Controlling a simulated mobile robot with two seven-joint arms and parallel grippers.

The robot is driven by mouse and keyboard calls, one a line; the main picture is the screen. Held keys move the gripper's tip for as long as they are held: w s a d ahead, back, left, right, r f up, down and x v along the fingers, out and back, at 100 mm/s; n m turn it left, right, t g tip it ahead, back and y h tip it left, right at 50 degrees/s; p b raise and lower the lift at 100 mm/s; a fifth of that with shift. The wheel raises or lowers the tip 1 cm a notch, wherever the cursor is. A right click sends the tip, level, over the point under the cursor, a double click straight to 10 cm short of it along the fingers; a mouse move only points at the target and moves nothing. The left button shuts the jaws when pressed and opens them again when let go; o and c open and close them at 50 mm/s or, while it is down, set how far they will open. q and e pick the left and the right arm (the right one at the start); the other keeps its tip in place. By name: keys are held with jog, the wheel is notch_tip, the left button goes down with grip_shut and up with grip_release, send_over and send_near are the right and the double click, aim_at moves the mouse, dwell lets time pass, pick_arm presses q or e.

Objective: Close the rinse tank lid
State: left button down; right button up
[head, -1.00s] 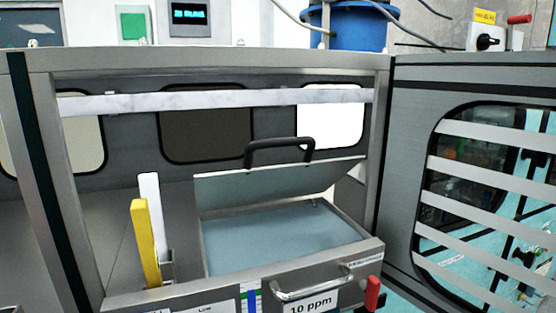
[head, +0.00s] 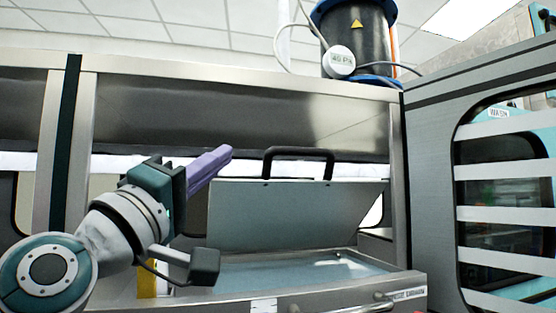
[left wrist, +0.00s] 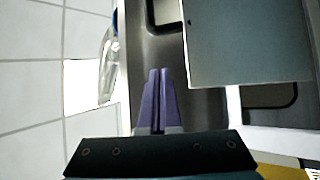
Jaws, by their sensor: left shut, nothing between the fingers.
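The rinse tank lid (head: 290,212) is a grey panel with a black handle (head: 298,152) along its upper edge. It stands tilted open above the tank (head: 300,272), which holds pale blue liquid. My left gripper (head: 226,152) has purple fingers and is left of the handle, near the lid's upper left corner. It appears apart from the handle. In the left wrist view its fingers (left wrist: 158,82) lie together and empty, with the lid (left wrist: 250,40) to their right. My right gripper is not in view.
A steel frame post (head: 395,180) stands right of the tank, and a slatted door panel (head: 500,195) is further right. A white bar (head: 40,162) crosses behind my left arm. A yellow piece (head: 147,283) is partly hidden below the arm.

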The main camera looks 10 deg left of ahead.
pick_arm(q)
jog(key=x, duration=0.7)
jog(key=shift+d, duration=0.25)
jog(key=shift+s+d+f+p, duration=0.5)
jog(key=shift+s+f+p, duration=0.15)
jog(key=shift+s+p, duration=0.05)
jog(key=shift+s+d+f, duration=0.35)
jog(key=shift+s+f, duration=0.1)
jog(key=shift+f, duration=0.05)
jog(key=shift+f, duration=0.1)
